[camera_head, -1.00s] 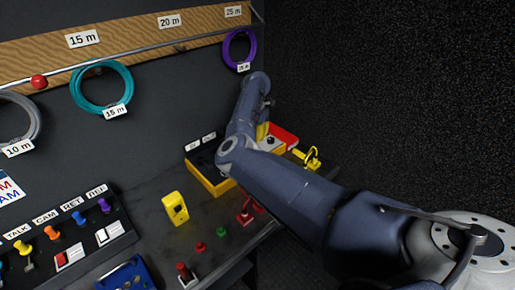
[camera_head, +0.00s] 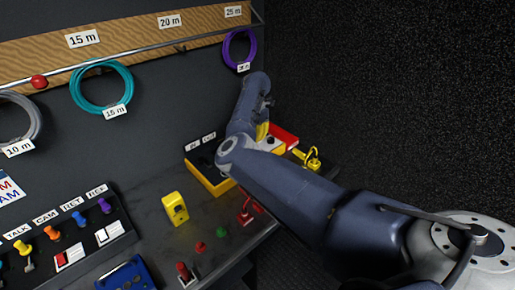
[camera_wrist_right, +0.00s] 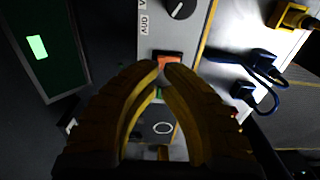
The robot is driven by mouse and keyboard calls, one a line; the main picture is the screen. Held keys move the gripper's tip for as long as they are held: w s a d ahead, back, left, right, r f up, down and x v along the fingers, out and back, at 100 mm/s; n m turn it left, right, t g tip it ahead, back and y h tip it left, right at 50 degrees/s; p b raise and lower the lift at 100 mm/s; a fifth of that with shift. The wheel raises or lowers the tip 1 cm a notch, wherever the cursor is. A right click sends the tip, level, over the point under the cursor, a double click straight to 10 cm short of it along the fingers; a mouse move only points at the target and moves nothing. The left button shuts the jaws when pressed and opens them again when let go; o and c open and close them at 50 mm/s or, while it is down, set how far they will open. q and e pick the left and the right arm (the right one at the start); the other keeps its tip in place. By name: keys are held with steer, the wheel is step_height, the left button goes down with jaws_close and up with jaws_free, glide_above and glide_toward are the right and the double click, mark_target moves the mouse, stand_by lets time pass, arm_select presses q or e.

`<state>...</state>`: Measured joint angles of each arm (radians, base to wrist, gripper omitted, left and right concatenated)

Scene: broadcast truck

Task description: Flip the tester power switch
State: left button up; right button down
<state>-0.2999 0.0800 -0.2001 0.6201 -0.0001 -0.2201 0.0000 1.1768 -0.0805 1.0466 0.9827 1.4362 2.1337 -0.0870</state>
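The tester (camera_head: 277,146) is a pale box with yellow edges and a black knob, at the back right of the bench and partly hidden by my right arm. In the right wrist view its grey panel (camera_wrist_right: 200,22) shows a dark knob with a white pointer, and an orange-red rocker switch (camera_wrist_right: 169,57). My right gripper (camera_wrist_right: 162,66) has its yellow fingertips together over the near edge of the switch, with nothing seen between them. I cannot tell whether they touch it. In the head view the yellow fingers (camera_head: 262,130) show beside the tester. My left gripper is out of view.
A yellow-edged box (camera_head: 203,172) stands left of my right arm. A yellow block (camera_head: 175,208) and several small coloured controls are on the bench nearby. Blue plugs and cables (camera_wrist_right: 262,75) lie right of the panel. A control panel (camera_head: 75,240) fills the left.

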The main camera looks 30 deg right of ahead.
steer(key=shift+f, duration=2.1)
stand_by(1.4)
steer(key=shift+r, duration=0.1)
steer(key=shift+r, duration=3.4)
